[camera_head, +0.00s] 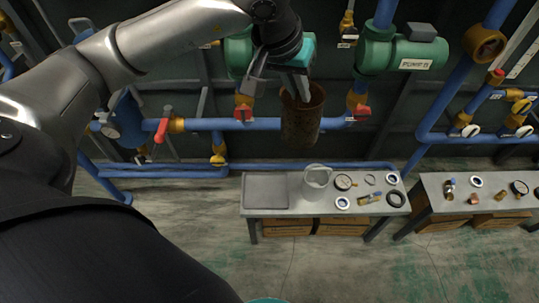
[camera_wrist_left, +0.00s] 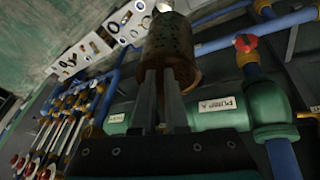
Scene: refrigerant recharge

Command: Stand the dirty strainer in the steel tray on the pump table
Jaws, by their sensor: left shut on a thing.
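The dirty strainer (camera_head: 302,118) is a rusty brown, open-topped cylinder. My left gripper (camera_head: 298,88) is shut on its upper wall and holds it roughly upright in the air, in front of the pumps. In the left wrist view the strainer (camera_wrist_left: 170,38) shows speckled and brown beyond the fingers of my left gripper (camera_wrist_left: 166,82). The steel tray (camera_head: 265,190) is a shallow grey rectangle at the left end of the pump table (camera_head: 330,209). It looks empty, and the strainer appears above and to its right in the picture. My right gripper is out of view.
A pale cylindrical strainer (camera_head: 317,182) stands just right of the tray. Gauges (camera_head: 344,182), rings and brass fittings lie further right. Blue pipes with red-handled valves (camera_head: 243,114) and green pumps (camera_head: 395,52) are behind. A second table (camera_head: 480,194) stands at the right.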

